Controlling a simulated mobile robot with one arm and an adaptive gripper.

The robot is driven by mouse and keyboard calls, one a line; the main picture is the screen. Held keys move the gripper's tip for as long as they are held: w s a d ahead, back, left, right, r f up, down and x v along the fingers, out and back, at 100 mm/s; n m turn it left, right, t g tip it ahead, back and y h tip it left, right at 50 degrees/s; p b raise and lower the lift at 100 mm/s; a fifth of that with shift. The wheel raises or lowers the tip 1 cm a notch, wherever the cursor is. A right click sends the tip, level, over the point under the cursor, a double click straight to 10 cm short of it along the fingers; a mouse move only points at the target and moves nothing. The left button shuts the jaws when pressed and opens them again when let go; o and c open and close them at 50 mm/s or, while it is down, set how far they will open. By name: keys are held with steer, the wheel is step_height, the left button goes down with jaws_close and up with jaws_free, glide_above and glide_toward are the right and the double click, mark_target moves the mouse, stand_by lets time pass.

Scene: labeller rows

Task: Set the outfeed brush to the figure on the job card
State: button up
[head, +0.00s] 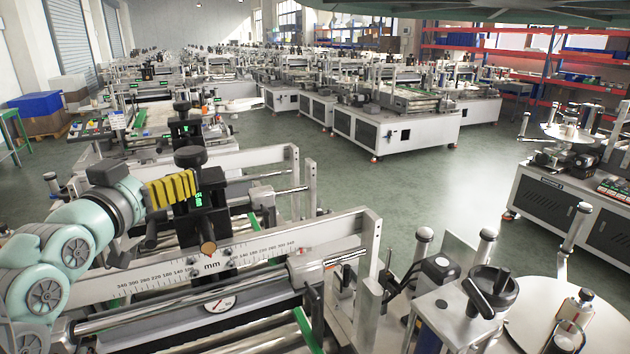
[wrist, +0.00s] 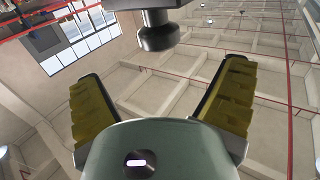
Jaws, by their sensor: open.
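My gripper (head: 173,190) is at the left of the head view, its yellow ribbed pads beside a black clamp block (head: 206,215) with a round black knob (head: 190,157) on top. In the wrist view my gripper (wrist: 163,80) is open, with nothing between its pads. A dark knob (wrist: 157,36) shows beyond the fingertips at the top of that view. The block sits on a rail with a millimetre scale (head: 262,252); an orange pointer (head: 208,249) hangs over it. The exact reading is too small to tell. I cannot make out the brush or a job card.
A round dial (head: 220,303) sits below the scale. A metal roller (head: 140,318) runs along the front. A black handwheel (head: 490,290) and a round white plate (head: 535,320) stand at the right. Green floor (head: 420,185) is open behind; more machines stand further back.

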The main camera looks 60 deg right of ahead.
mark_target(183, 161)
steer(key=shift+w+d+f+b, duration=0.15)
steer(key=shift+d+b, duration=0.3)
steer(key=shift+b, duration=0.05)
steer(key=shift+w+d+f+b, duration=0.1)
steer(key=shift+d+b, duration=0.3)
steer(key=shift+b, duration=0.1)
steer(key=p+x, duration=0.1)
steer(key=x, duration=0.1)
steer(key=p+x, duration=0.1)
steer(key=x, duration=0.1)
steer(key=p+x, duration=0.2)
steer(key=shift+r, duration=0.4)
steer(key=shift+p+x, duration=0.45)
steer(key=shift+x, duration=0.6)
steer(key=shift+f, duration=0.2)
steer(key=shift+a, duration=0.1)
steer(key=c, duration=1.2)
steer(key=shift+n+t+b, duration=0.3)
steer(key=shift+b, duration=0.6)
